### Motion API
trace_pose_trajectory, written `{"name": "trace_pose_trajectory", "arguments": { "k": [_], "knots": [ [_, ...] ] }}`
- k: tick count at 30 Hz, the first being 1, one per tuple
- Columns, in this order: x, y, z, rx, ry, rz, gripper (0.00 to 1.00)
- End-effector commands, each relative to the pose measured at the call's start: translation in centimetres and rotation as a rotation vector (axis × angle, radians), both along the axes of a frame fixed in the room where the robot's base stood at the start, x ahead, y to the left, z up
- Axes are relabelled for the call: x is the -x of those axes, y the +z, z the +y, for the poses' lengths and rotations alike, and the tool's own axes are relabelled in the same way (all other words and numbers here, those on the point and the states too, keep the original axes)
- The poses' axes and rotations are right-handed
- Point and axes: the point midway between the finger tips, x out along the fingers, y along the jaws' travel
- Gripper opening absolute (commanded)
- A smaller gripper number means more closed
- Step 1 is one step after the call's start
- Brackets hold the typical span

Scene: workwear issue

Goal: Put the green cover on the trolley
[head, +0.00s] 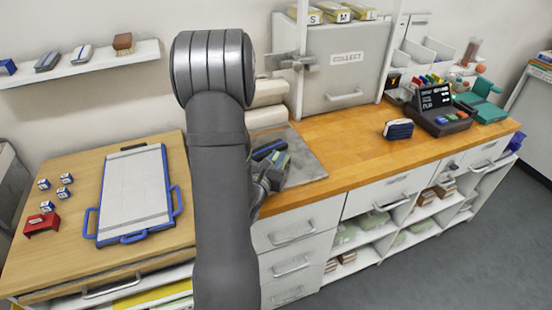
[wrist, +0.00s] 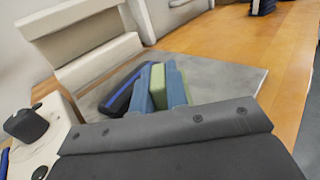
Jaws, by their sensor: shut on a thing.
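My gripper (wrist: 158,94) is shut on a green folded piece, the green cover (wrist: 158,77), whose edge shows between the two blue fingers. In the head view my gripper (head: 272,172) is low over the grey mat (head: 304,165), partly hidden by my arm. I cannot tell whether the cover touches the mat. A dark blue folded item (wrist: 120,93) lies on the mat, just left of the fingers in the wrist view. A wood-topped unit with drawers (head: 75,235) stands at the left; I cannot tell surely whether it is the trolley.
A blue-handled board (head: 135,195), a red holder (head: 41,224) and several small blocks lie on the left wooden top.

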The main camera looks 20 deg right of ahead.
Motion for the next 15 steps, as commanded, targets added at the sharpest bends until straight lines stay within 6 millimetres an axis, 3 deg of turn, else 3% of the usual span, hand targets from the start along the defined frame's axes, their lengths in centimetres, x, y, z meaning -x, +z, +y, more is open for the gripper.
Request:
{"name": "trace_pose_trajectory", "arguments": {
  "k": [8,9,12,15],
  "knots": [
    [0.18,-1.44,0.08,-0.006,0.001,0.026,0.0],
    [0.2,-1.45,0.09,-0.006,0.001,0.028,0.18],
    [0.24,-1.48,0.1,-0.006,0.001,0.029,0.35],
    [0.29,-1.51,0.12,-0.006,0.001,0.03,0.35]
  ]
}}
